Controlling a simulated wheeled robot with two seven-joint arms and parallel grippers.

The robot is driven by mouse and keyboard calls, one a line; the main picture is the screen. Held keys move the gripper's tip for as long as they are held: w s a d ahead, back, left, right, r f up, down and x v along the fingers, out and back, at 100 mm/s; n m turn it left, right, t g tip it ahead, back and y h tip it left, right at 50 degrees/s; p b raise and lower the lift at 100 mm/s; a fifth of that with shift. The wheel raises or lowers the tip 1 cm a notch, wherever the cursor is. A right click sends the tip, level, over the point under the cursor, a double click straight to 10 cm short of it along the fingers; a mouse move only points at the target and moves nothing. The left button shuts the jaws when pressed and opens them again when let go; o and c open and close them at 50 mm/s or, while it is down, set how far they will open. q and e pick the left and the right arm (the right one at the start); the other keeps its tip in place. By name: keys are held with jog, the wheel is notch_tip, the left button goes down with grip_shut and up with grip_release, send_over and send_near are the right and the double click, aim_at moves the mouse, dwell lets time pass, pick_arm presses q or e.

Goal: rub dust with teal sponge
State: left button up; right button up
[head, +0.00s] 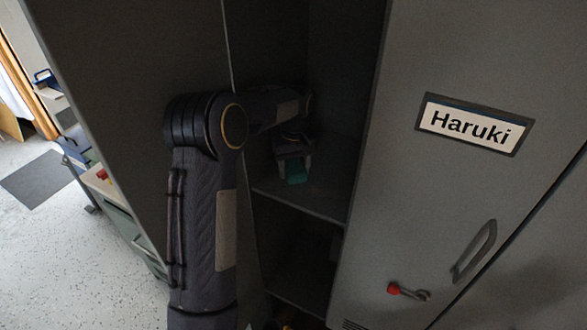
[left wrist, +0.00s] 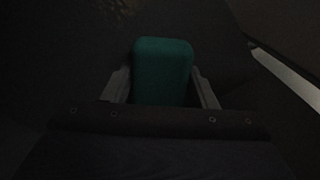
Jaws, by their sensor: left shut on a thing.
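The teal sponge (head: 297,171) is inside the open dark locker, just above or on a shelf (head: 318,200); I cannot tell whether it touches. My left gripper (head: 295,160) is shut on the sponge. In the left wrist view the sponge (left wrist: 163,72) sits between the two fingers of my left gripper (left wrist: 162,88). The dust cannot be made out in the dark interior. My right gripper is not in view.
A grey locker door (head: 440,190) labelled Haruki, with a handle and a red-headed key, stands at the right. Another grey panel (head: 130,110) stands to the left of my arm. A lower compartment (head: 300,255) lies below the shelf. Speckled floor (head: 60,240) shows far left.

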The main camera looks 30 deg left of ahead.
pick_arm(q)
jog(key=shift+r, duration=3)
jog(key=shift+r, duration=1.5)
